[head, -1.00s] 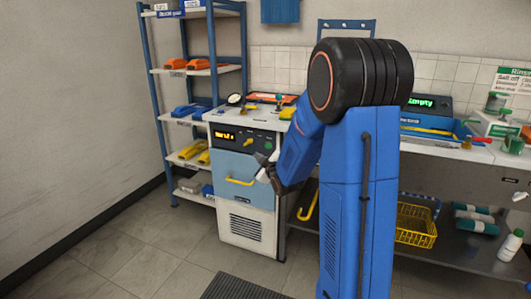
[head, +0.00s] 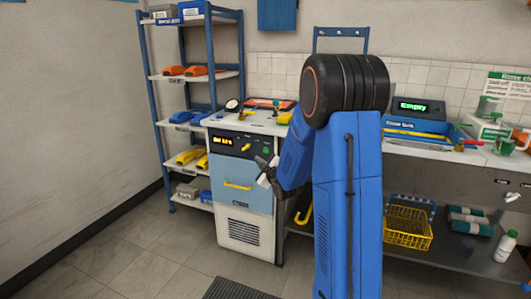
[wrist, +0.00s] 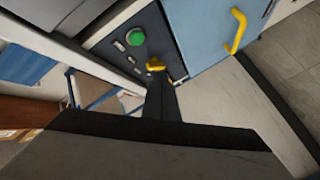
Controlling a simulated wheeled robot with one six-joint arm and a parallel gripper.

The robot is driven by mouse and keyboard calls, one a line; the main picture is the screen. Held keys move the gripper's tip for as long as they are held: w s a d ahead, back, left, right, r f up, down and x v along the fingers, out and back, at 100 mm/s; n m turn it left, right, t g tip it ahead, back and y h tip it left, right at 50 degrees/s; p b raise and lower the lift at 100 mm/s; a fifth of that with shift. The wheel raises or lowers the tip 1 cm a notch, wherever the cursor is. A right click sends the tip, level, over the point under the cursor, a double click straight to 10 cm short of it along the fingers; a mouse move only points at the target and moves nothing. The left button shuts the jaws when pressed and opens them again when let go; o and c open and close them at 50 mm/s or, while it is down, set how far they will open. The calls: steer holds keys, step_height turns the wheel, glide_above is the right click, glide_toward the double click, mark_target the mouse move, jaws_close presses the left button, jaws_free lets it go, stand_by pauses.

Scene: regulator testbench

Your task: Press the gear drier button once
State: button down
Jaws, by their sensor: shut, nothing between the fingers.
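The gear drier is a white cabinet (head: 245,235) with a blue door (head: 234,172) and a yellow door handle (head: 238,186). Its dark top panel has a lit orange display (head: 222,141), a yellow knob (head: 246,147) and a round green button (head: 266,150). In the wrist view the green button (wrist: 135,37) is uncovered, with the yellow knob (wrist: 155,64) beside it. My gripper (head: 263,166) is shut and empty in front of the drier's upper right. In the wrist view its dark fingers (wrist: 160,88) overlap the picture just below the knob; contact cannot be told.
A blue shelf rack (head: 158,100) with tools stands left of the drier. A counter to the right holds a blue rinse tank (head: 412,130) and green items. A yellow basket (head: 408,228) sits on the low shelf. The floor (head: 150,262) at front left is clear.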

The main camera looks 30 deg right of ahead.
steer(key=shift+w+d, duration=0.95)
steer(key=shift+d, duration=0.3)
steer(key=shift+w+d, duration=0.95)
steer(key=shift+d, duration=0.25)
steer(key=shift+w+d, duration=0.5)
steer(key=shift+d, duration=0.2)
stand_by(1.3)
steer(key=shift+a, duration=0.1)
steer(key=shift+s+a, duration=0.55)
steer(key=shift+a, duration=0.05)
stand_by(0.4)
steer(key=shift+s+a, duration=0.8)
steer(key=shift+a, duration=0.2)
steer(key=shift+s+a, duration=0.75)
steer(key=shift+a, duration=0.25)
